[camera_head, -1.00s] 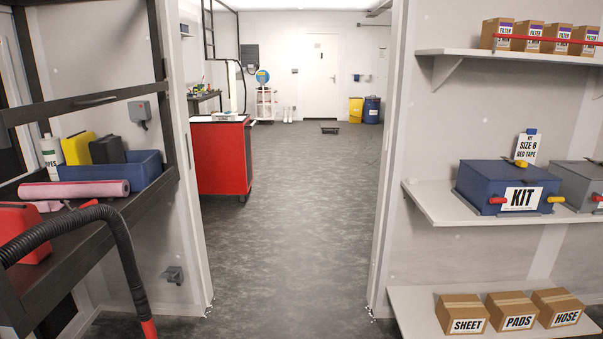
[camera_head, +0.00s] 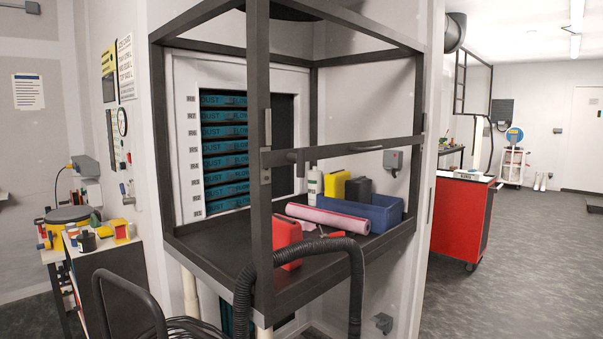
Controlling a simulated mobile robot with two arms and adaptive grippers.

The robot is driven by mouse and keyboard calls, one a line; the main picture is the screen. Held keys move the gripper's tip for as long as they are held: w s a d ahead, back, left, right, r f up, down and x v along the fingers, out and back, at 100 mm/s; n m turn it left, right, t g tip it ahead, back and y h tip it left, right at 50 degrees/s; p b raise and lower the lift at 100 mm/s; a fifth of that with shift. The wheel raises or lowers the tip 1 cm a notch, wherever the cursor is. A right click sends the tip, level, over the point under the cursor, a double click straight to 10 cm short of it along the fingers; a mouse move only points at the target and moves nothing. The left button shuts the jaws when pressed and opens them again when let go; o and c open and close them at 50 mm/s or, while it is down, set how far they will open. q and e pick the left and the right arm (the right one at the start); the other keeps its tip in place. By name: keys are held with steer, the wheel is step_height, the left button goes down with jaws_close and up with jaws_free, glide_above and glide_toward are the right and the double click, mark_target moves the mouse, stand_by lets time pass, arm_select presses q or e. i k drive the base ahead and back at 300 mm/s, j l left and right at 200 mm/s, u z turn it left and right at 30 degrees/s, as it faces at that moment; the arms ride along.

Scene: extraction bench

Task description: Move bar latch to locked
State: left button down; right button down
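A dark horizontal bar (camera_head: 345,148) crosses the front right side of the black-framed extraction bench. It runs from the near corner post to the right post. A short dark handle or latch piece (camera_head: 297,157) sits on the bar near the corner post, with a small light plate (camera_head: 266,176) on the post beside it. I cannot tell whether this is locked or unlocked. Neither of my grippers is in view.
The bench tray (camera_head: 215,255) holds a red can (camera_head: 286,240), a pink roll (camera_head: 328,219) and a blue bin (camera_head: 385,215). A black corrugated hose (camera_head: 300,247) arches in front. A cluttered side table (camera_head: 52,256) stands left. Open floor (camera_head: 500,280) lies right.

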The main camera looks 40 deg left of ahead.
mark_target(299, 157)
steer(key=u, duration=1.1)
